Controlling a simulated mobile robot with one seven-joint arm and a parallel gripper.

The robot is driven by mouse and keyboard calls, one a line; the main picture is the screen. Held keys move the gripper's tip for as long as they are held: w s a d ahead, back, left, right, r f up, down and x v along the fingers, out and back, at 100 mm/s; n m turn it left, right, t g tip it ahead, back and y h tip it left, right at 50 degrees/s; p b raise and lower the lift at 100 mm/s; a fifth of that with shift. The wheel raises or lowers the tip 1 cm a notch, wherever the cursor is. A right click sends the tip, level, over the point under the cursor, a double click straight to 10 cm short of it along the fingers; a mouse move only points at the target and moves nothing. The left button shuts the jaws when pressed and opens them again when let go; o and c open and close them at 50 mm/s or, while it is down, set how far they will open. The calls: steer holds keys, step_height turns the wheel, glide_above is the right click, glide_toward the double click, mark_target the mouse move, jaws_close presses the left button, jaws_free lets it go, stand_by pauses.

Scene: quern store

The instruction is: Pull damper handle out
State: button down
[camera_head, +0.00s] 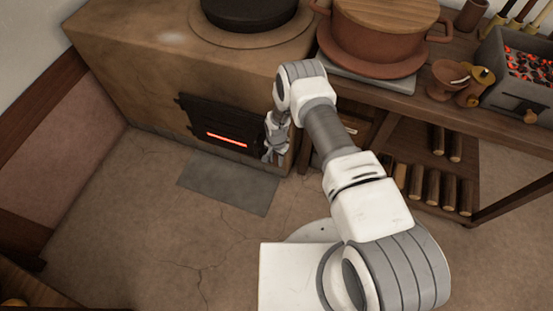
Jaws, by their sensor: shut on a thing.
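A brown clay stove (135,75) stands at the upper left. Its dark metal firebox door (215,122) has a glowing orange slot low down. My gripper (271,153) is at the right end of the stove's front face, just right of the firebox door, pointing down. It is shut on the damper handle. The handle itself is hidden behind the fingers, so I cannot tell how far out it stands.
A grey floor plate (230,185) lies before the stove. Right of it, a wooden bench (395,104) bears a lidded clay pot (372,38), small clay vessels and a coal-filled brazier (516,75). Logs (433,187) lie on its lower shelf. The floor at left is clear.

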steer(key=s+a+p, duration=0.2)
steer(key=s+a, duration=0.1)
steer(key=s, duration=0.5)
steer(key=shift+p, duration=0.35)
steer(key=shift+s, duration=0.15)
steer(key=c, duration=0.7)
jaws_free()
steer(key=shift+o, duration=0.2)
step_height(320, 180, up, 17)
steer(key=p, duration=0.5)
steer(key=shift+r+p, duration=0.2)
steer(key=shift+p, duration=0.2)
